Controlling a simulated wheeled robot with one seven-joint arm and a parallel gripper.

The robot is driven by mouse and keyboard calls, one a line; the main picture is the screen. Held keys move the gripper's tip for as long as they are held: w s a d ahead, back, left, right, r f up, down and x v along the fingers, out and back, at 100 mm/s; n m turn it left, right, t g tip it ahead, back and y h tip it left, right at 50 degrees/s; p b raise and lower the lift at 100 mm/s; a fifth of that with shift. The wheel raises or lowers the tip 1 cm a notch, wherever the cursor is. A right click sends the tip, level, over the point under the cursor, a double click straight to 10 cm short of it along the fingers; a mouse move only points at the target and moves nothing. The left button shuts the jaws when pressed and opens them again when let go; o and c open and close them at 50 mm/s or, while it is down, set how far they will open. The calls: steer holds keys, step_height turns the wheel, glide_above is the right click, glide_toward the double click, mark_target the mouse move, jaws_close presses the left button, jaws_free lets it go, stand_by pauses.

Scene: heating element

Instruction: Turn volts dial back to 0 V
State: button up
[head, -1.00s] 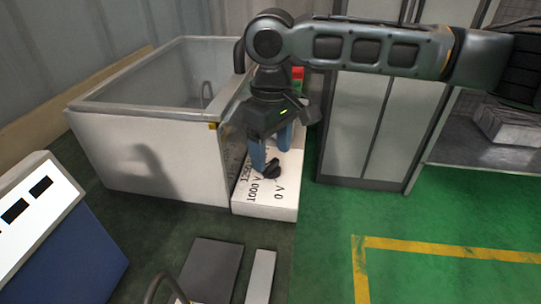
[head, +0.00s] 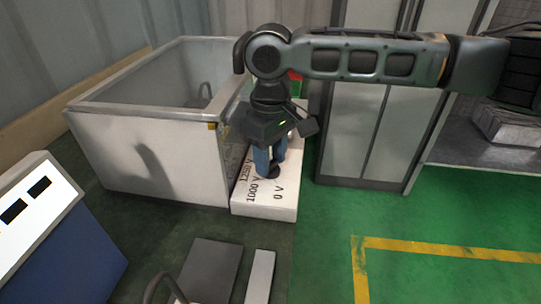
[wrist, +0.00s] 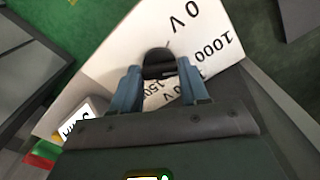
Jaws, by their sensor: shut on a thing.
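The volts dial (head: 273,173) is a small black knob on the top of a white box (head: 268,208). The print 0 V, 1000 V and 1250 V shows around it. My gripper (head: 271,167) points down at the dial with its blue fingers on either side. In the wrist view my gripper (wrist: 159,70) is shut on the black dial (wrist: 157,58). The 0 V mark lies just beyond the dial there, and 1000 to its right. I cannot tell exactly which mark the dial points at; my fingers hide part of the scale.
A grey open-topped tank (head: 150,165) stands directly left of the white box. A grey cabinet (head: 365,130) stands to the right. Red and green parts (wrist: 40,155) sit at the box's far end. A blue console (head: 60,240) is at lower left. Green floor at right is clear.

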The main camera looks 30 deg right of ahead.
steer(key=shift+c, duration=0.8)
steer(key=shift+n+p, duration=0.3)
steer(key=shift+r+n+p, duration=0.1)
steer(key=shift+n+p, duration=0.7)
steer(key=n+p, duration=0.1)
steer(key=n, duration=0.1)
steer(key=shift+n+p, duration=0.3)
steer(key=shift+p, duration=0.05)
steer(key=n+p, duration=0.1)
steer(key=n, duration=0.2)
steer(key=shift+n, duration=0.3)
steer(key=shift+n+p, duration=0.4)
steer(key=shift+n, duration=1.3)
steer(key=o, duration=1.1)
steer(key=shift+c, duration=0.2)
